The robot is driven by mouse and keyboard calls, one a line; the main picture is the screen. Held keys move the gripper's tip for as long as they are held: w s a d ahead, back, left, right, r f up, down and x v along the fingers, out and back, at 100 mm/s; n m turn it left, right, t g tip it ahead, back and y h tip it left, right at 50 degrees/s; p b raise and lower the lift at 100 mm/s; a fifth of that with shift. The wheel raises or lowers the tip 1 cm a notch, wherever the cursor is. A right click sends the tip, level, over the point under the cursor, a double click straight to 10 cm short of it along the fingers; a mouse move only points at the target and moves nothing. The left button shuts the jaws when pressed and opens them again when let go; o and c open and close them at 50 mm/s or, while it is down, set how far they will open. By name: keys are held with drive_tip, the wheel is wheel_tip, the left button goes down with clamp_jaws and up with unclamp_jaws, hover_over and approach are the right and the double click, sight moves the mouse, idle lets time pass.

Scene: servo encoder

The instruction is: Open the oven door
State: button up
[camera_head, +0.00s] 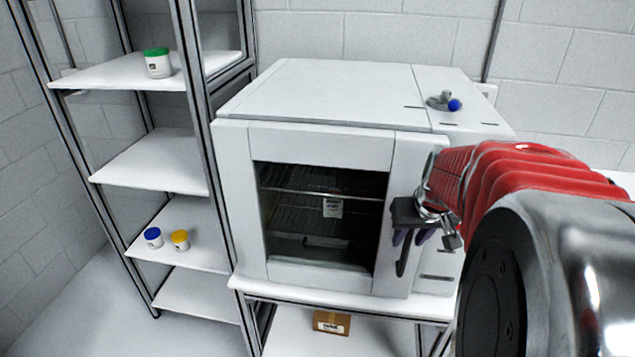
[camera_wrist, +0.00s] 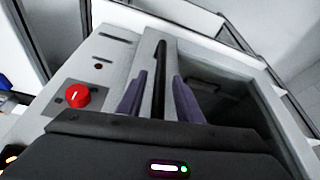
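The white oven (camera_head: 310,90) stands on a white bench, and its door (camera_head: 320,143) with a dark glass window looks closed. A black vertical bar handle (camera_head: 402,264) is on the door's right side. My gripper (camera_head: 410,238) is at the handle, with part of the handle hidden behind it. In the wrist view the two purple fingers of my gripper (camera_wrist: 160,77) stand apart, one on each side of the black handle (camera_wrist: 159,60). Gaps show between the fingers and the handle, so the gripper is open around it.
A red knob (camera_wrist: 76,95) is on the oven's front panel beside the door. A shelf rack (camera_head: 207,150) with several jars stands close to the oven's left. A cardboard box (camera_head: 331,323) lies below the oven. A small blue-and-grey object (camera_head: 446,102) is on top.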

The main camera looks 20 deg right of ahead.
drive_tip(key=shift+x, duration=1.2)
drive_tip(key=shift+c, duration=0.4)
clamp_jaws()
